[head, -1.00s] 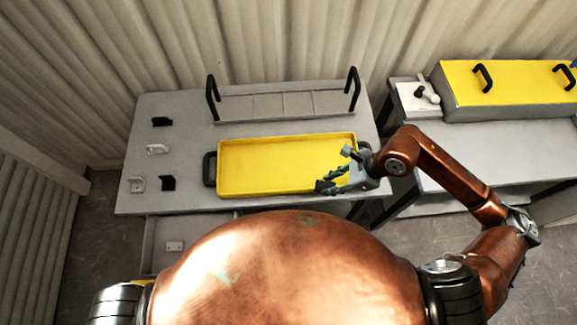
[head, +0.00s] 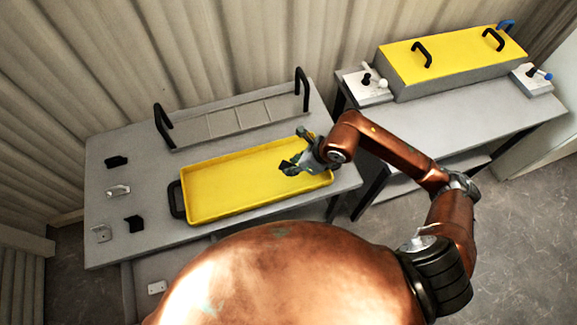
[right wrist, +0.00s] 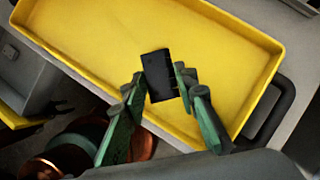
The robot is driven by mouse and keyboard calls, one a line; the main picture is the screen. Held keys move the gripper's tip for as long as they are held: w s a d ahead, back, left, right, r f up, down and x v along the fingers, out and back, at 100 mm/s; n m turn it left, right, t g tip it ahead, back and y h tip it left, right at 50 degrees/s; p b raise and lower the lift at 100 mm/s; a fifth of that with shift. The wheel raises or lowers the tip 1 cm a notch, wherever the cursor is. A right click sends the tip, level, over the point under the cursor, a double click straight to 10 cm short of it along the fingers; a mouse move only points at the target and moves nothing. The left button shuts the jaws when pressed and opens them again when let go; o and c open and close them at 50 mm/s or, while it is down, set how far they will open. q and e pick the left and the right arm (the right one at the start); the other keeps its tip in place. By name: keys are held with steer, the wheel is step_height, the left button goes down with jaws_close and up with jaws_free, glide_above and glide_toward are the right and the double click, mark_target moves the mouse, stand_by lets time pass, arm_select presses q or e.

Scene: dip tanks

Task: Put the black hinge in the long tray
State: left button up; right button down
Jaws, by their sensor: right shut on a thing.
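My right gripper (head: 299,163) is shut on a black hinge (head: 289,168) above the right part of the long yellow tray (head: 225,182). In the right wrist view, the black hinge (right wrist: 157,72) sits between the green fingertips (right wrist: 160,84), with the tray's yellow floor (right wrist: 100,35) behind it. The gap between hinge and tray floor is hard to judge. Two other black hinges, one farther back (head: 117,162) and one nearer (head: 134,224), lie on the table left of the tray. My left gripper is not in view.
Two pale hinges (head: 118,190) (head: 102,232) lie beside the black ones. A grey compartment rack (head: 238,118) with upright black handles stands behind the tray. A second bench at right holds a yellow-topped tank (head: 440,62) and white lever units (head: 365,86). The yellow tray looks otherwise empty.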

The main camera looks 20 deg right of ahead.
steer(key=w+f, duration=0.2)
steer(key=f, duration=0.1)
steer(key=w+f, duration=0.1)
steer(key=shift+w+d+f, duration=0.25)
steer(key=shift+f, duration=0.15)
steer(key=f, duration=0.3)
steer(key=shift+w+f, duration=0.2)
steer(key=shift+f, duration=0.05)
steer(key=c, duration=1.5)
jaws_free()
steer(key=v, duration=1.2)
steer(key=shift+s, duration=0.1)
